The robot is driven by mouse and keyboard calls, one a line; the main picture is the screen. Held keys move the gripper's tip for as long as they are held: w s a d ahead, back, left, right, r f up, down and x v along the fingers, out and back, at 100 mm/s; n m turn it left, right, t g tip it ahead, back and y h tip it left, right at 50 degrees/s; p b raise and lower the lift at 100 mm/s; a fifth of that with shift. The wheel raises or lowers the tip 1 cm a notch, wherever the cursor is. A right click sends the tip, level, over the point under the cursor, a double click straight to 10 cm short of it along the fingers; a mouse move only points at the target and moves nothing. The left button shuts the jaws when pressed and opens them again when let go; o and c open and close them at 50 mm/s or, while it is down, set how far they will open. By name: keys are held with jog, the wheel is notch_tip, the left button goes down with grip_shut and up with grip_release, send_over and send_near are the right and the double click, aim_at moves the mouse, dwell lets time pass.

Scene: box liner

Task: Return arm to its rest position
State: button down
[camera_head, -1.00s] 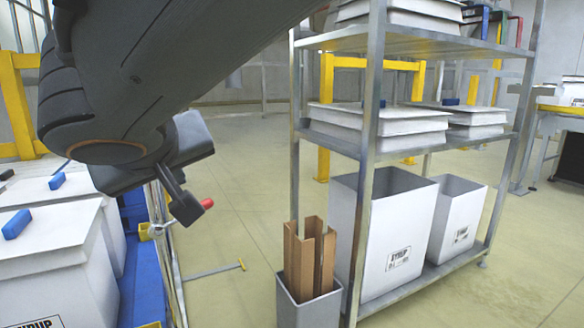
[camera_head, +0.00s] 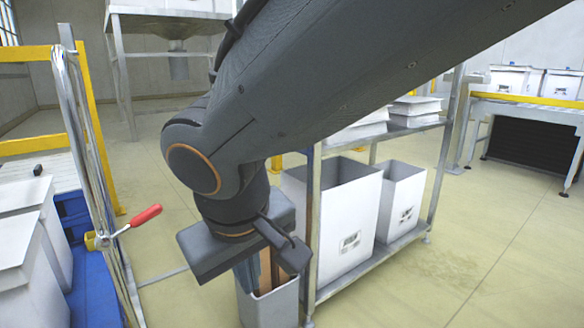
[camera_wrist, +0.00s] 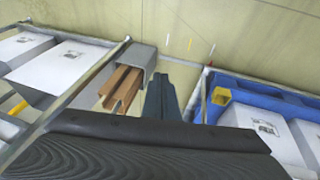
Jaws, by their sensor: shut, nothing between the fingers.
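My dark grey arm crosses the head view from the upper right, bends at an elbow-like joint and hangs down near the middle. My gripper (camera_head: 258,272) points down there, in front of a bin in the picture and partly hidden by my wrist. In the wrist view my gripper (camera_wrist: 162,92) shows as dark fingers closed together, with nothing between them. It appears apart from the things around it.
A grey bin (camera_head: 283,310) with brown cardboard strips (camera_wrist: 120,88) stands beside a metal rack (camera_head: 312,220) holding white boxes (camera_head: 335,205). A blue pallet (camera_head: 95,290) with white boxes and a rail with a red handle (camera_head: 146,215) are at left. Open floor (camera_head: 480,235) lies right.

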jog(key=s+d+f+m+g+y+p, duration=0.15)
jog(key=s+d+f+g, duration=0.3)
jog(key=s, duration=0.45)
jog(key=d+r+m+p, duration=0.2)
jog(key=d+r+p, duration=0.5)
jog(key=r+p, duration=0.3)
jog(key=d+r+m+h+p, duration=0.1)
jog(key=d+r+p, duration=0.6)
jog(key=p, duration=0.8)
jog(key=d+r+m+h+p, duration=0.1)
jog(key=d+r+m+p, duration=0.2)
jog(key=d+r+p, duration=0.4)
notch_tip(320, 180, up, 6)
jog(key=p, duration=0.6)
jog(key=shift+d, duration=0.2)
jog(key=shift+f, duration=0.1)
